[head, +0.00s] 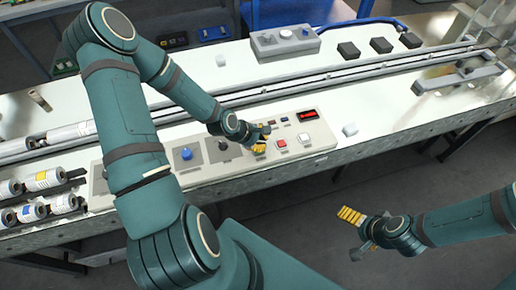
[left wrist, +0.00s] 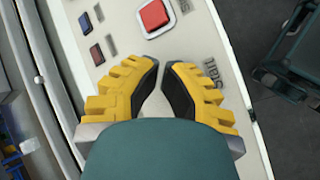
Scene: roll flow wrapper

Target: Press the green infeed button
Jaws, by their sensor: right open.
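No green button shows in either view; the panel under my left gripper is covered by it. The control panel (head: 335,143) is a long pale strip on the machine's near side. My left gripper (head: 262,139) is low over the panel, just left of a red square button (head: 281,143). In the left wrist view, the yellow fingers (left wrist: 164,64) have their tips close together with a narrow gap and nothing visible between them. The red button (left wrist: 154,15) lies beyond the tips. My right gripper (head: 350,232) is open and empty over the floor in front of the machine.
A blue knob (head: 185,153) and a white button (head: 304,138) are on the panel, with a red display (head: 307,115) behind. Rails (head: 330,76) run along the machine. White rolls (head: 62,136) sit at left. The floor near my right arm is clear.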

